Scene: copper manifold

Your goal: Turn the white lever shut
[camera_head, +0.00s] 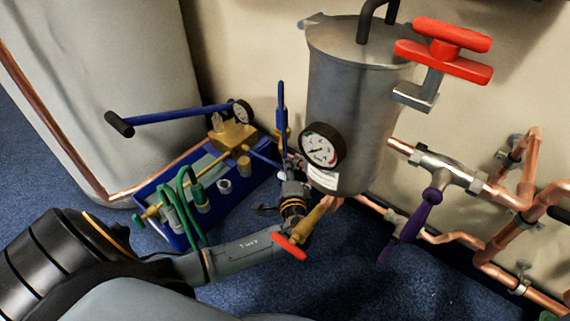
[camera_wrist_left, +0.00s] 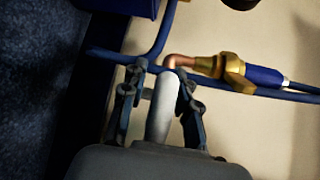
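The white lever (camera_wrist_left: 162,105) shows in the left wrist view as a pale rounded bar. It stands between the two fingers of my left gripper (camera_wrist_left: 160,80), with its lower end close to the palm. The fingers look spread, with a narrow gap on the lever's left side; on its right side I cannot tell whether they touch. In the head view my left gripper (camera_head: 293,188) reaches in from the left, just below the dial gauge (camera_head: 322,147) on the grey tank. The white lever is not clearly visible there. My right gripper is not in view.
The grey tank (camera_head: 345,95) has a red handle (camera_head: 445,50) above and a purple lever (camera_head: 410,225) at right. Copper pipes (camera_head: 500,190) run along the wall. A blue tray (camera_head: 165,222) with brass fittings stands left of the gripper. A blue pipe (camera_wrist_left: 160,40) crosses near the fingertips.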

